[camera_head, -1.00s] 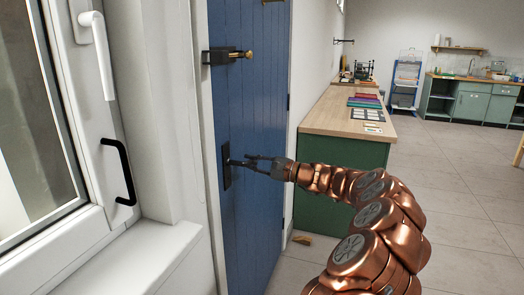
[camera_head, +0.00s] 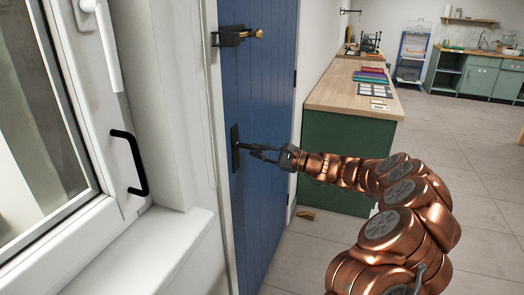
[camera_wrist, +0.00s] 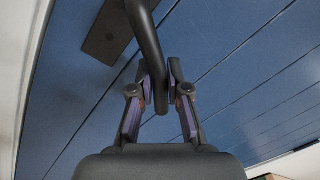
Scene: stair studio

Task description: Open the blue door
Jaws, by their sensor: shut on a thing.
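The blue door (camera_head: 258,80) stands in the middle left of the head view, made of vertical planks, and fills the background of the wrist view (camera_wrist: 225,50). A dark handle plate (camera_head: 235,150) is on its left side; the plate also shows in the wrist view (camera_wrist: 105,35). A dark lever handle (camera_wrist: 146,35) runs down between my fingers. My gripper (camera_wrist: 158,88) is shut on the lever near its end, a finger on each side. In the head view my gripper (camera_head: 262,150) reaches the handle from the right. I cannot tell whether the door is ajar.
A black bolt with a brass knob (camera_head: 238,36) sits higher on the door's left edge. A white window frame with a black pull (camera_head: 130,163) and sill (camera_head: 150,245) stands left. A green wood-topped counter (camera_head: 345,155) stands right of the door. A small wedge (camera_head: 306,215) lies on the floor.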

